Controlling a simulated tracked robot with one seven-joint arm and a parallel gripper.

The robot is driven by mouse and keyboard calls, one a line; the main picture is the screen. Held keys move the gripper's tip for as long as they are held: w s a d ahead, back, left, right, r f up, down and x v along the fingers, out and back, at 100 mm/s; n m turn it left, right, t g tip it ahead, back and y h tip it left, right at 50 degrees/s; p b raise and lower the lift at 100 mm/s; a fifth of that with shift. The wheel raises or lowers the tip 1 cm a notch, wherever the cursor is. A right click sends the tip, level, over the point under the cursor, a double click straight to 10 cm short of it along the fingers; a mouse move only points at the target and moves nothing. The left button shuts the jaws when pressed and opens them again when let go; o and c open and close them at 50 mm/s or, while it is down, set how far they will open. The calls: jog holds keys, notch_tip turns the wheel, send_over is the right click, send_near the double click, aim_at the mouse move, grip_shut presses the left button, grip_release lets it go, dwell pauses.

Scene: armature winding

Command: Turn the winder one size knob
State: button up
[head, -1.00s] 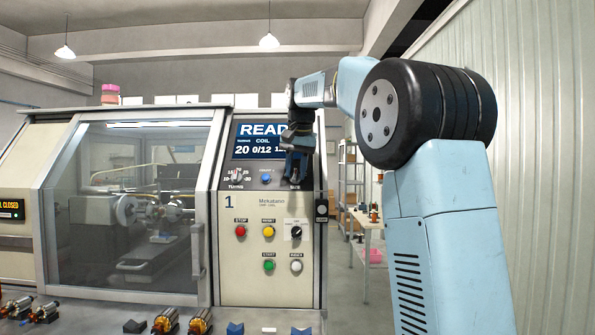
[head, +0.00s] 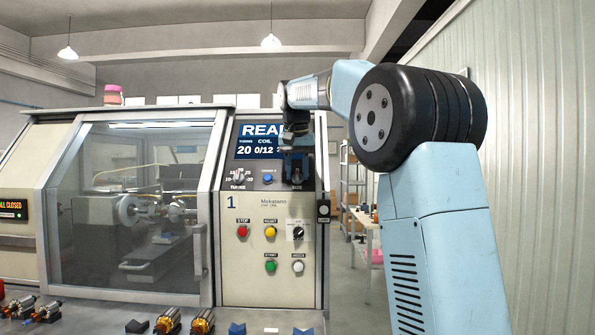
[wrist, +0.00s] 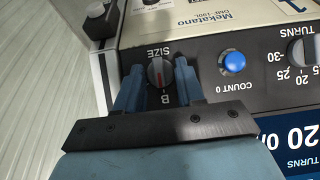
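Contact with the knob's sides is not clear. In the head view my gripper (head: 297,165) is in front of the panel's right part and hides most of the knob. Letters to either side of B are not visible.
The blue count button (wrist: 232,62) and the turns knob (wrist: 300,53) sit beside the size knob. The screen (head: 258,141) is partly covered by my arm. Stop, reset and start buttons are lower on the panel. A small dark box (head: 323,210) is on the panel's right edge.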

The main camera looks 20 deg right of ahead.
jog(key=shift+r, duration=0.15)
jog(key=v, duration=1.3)
jog(key=shift+r, duration=0.2)
jog(key=shift+s, duration=0.15)
jog(key=s+d+f+n+t+y, duration=0.1)
jog(key=s+f+n+t, duration=0.1)
jog(key=s+f, duration=3.1)
notch_tip(320, 180, down, 4)
jog(key=shift+s+r+n, duration=0.1)
jog(key=shift+s+n, duration=0.2)
jog(key=shift+n, duration=0.5)
